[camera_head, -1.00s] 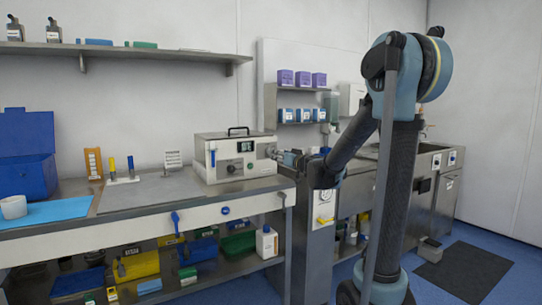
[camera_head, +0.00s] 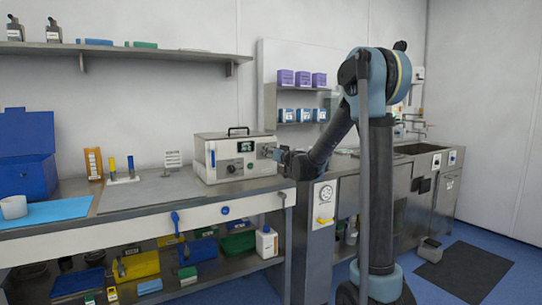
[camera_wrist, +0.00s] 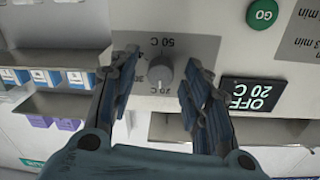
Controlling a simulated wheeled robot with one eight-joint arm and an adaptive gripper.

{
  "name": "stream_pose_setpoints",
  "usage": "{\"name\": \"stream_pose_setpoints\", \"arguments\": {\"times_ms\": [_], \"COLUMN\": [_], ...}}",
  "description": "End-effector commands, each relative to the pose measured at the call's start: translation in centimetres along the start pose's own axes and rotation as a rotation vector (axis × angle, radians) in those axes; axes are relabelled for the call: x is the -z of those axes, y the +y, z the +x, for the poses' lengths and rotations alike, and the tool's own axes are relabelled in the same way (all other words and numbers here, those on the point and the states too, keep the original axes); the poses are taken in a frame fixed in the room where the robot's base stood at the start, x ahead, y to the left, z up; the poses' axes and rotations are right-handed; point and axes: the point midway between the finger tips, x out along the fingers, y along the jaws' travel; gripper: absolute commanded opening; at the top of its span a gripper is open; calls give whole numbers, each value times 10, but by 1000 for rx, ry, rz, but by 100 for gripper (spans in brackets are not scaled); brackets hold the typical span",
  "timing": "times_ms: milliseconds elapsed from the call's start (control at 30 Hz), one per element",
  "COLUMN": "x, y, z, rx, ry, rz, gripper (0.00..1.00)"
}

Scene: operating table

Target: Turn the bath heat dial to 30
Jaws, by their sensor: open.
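The bath (camera_head: 220,176) is a pale metal box on the bench, with a dark display (camera_head: 245,146) on its front. My gripper (camera_head: 270,151) is at the right end of that front and covers the heat dial there. The wrist view is upside down. In it the grey round heat dial (camera_wrist: 160,74) sits on a dark scale with marks from 20 C to 50 C. Its pointer is too small to read. The display (camera_wrist: 254,95) there reads OFF, 20 C. My gripper (camera_wrist: 161,66) is open, with one finger on each side of the dial, apparently with gaps.
A green GO button (camera_wrist: 262,14) is on the same panel. A lidded blue box (camera_head: 25,160) and a white cup (camera_head: 13,207) stand at the bench's left. Shelves with blue boxes (camera_head: 304,115) are behind, right of the bath.

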Motion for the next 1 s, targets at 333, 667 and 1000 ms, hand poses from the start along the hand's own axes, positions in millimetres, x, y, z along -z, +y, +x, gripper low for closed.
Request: {"name": "stream_pose_setpoints", "arguments": {"times_ms": [333, 667, 1000], "x": [0, 0, 1], "y": [0, 1, 2], "z": [0, 0, 0], "rx": [0, -2, -5], "ry": [0, -1, -11], "rz": [0, 28, 234], "gripper": [0, 0, 0]}}
